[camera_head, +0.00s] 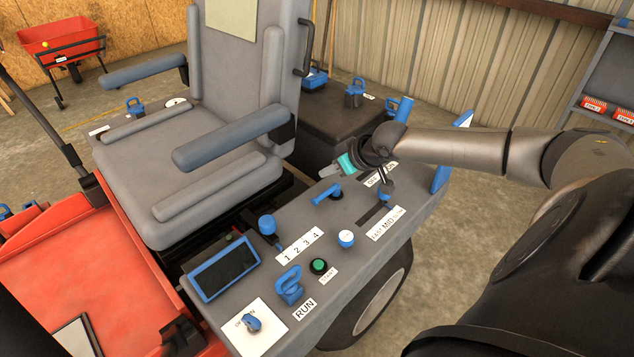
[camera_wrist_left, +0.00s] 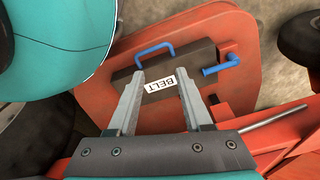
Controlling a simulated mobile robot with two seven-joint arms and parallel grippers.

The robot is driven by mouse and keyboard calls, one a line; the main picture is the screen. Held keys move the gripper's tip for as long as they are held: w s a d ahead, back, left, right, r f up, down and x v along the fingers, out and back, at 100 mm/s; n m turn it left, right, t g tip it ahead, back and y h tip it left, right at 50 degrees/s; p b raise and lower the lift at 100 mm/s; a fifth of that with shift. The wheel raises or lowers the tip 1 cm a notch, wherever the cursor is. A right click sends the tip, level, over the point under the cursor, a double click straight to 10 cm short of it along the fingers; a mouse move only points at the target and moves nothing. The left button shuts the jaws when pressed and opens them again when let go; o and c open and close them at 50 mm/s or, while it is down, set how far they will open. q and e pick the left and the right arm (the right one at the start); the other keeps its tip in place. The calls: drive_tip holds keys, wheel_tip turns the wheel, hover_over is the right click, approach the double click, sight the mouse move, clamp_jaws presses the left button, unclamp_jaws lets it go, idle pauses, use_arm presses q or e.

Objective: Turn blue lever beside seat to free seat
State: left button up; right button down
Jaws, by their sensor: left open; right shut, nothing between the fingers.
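The grey seat (camera_head: 180,165) with armrests stands in the middle left of the head view. Several blue controls are near it, and I cannot tell which one frees the seat. A blue lever (camera_head: 328,194) lies on the grey console to the right of the seat. A blue-topped lever (camera_head: 267,225) stands nearer the seat's edge. My right gripper (camera_head: 328,170) is shut and empty, just above and behind the blue lever. My left gripper (camera_wrist_left: 160,92) is open and empty in the left wrist view, before a dark panel labelled BELT (camera_wrist_left: 159,84).
The console (camera_head: 375,250) also carries a screen (camera_head: 225,267), a green button (camera_head: 318,266) and a blue handle (camera_head: 289,286) by RUN. A red cart (camera_head: 60,45) stands far left.

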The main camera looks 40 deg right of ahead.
sight(326, 196)
use_arm(q)
drive_tip(key=shift+w+d, duration=0.1)
use_arm(e)
drive_tip(key=shift+w+f, duration=0.1)
drive_tip(key=shift+f, duration=0.05)
drive_tip(key=shift+b+x, duration=1.25)
drive_tip(key=shift+x, duration=0.9)
drive_tip(key=b+x, duration=0.1)
drive_tip(key=x, duration=0.2)
drive_tip(key=shift+f+b, duration=0.1)
drive_tip(key=shift+b, duration=0.3)
drive_tip(key=shift+b+x, duration=0.7)
drive_tip(key=shift+x, duration=0.4)
drive_tip(key=shift+f, duration=0.2)
use_arm(q)
drive_tip(key=w+d+r, duration=0.1)
drive_tip(key=w+r, duration=0.2)
drive_tip(key=r, duration=0.2)
drive_tip(key=w+d+r+t, duration=0.1)
drive_tip(key=w+d+r, duration=0.1)
drive_tip(key=r, duration=0.4)
drive_tip(key=shift+w+d+r+b, duration=0.2)
drive_tip(key=shift+w+b, duration=0.1)
drive_tip(key=shift+w, duration=0.4)
use_arm(e)
drive_tip(key=shift+s+d+f, duration=0.1)
drive_tip(key=shift+s, duration=0.85)
drive_tip(key=shift+s+d+f, duration=0.1)
drive_tip(key=shift+s, duration=0.85)
